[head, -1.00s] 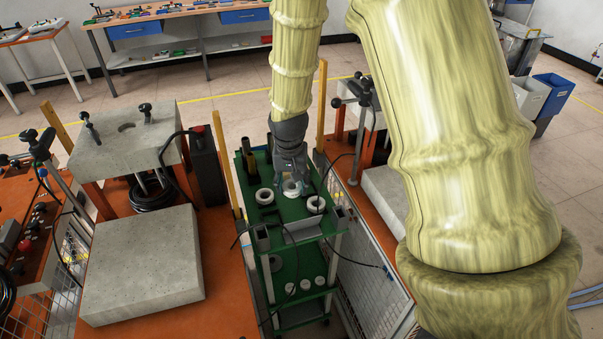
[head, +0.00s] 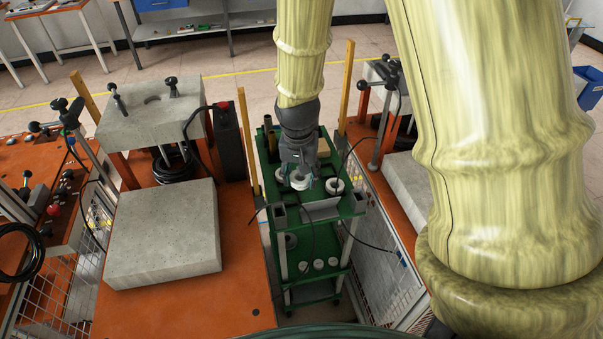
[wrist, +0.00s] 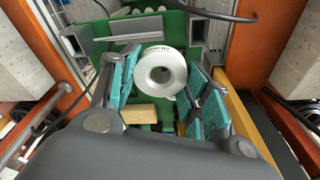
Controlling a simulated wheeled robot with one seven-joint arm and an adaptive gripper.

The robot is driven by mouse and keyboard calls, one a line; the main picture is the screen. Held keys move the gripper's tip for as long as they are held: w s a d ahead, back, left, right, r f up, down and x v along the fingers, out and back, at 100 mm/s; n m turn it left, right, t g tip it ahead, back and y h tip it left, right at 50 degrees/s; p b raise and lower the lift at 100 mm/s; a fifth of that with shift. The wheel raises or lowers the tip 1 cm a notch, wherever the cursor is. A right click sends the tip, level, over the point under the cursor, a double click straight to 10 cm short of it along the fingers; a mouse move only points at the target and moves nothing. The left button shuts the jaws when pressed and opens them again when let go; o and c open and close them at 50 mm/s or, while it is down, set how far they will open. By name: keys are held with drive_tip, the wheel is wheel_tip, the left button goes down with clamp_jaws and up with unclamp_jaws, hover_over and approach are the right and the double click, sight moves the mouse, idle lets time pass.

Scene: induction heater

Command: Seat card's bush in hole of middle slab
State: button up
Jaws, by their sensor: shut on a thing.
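In the wrist view my gripper (wrist: 160,88) has its teal-padded fingers on both sides of a white bush (wrist: 160,73), a thick ring with dark print on its face. In the head view my gripper (head: 300,180) points down over the green trolley's top shelf, with the white bush (head: 300,184) at its fingertips. I cannot tell whether the bush is lifted off the shelf. A raised grey slab (head: 180,120) with a dark opening and black handles stands at the left. A lower grey slab (head: 165,240) lies in front of it. No readable card shows.
Yellow posts (head: 347,80) and cables flank the trolley. Another slab (head: 408,185) is partly hidden by my arm.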

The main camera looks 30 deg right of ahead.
drive_tip(key=shift+r+p, duration=2)
drive_tip(key=shift+r, duration=0.45)
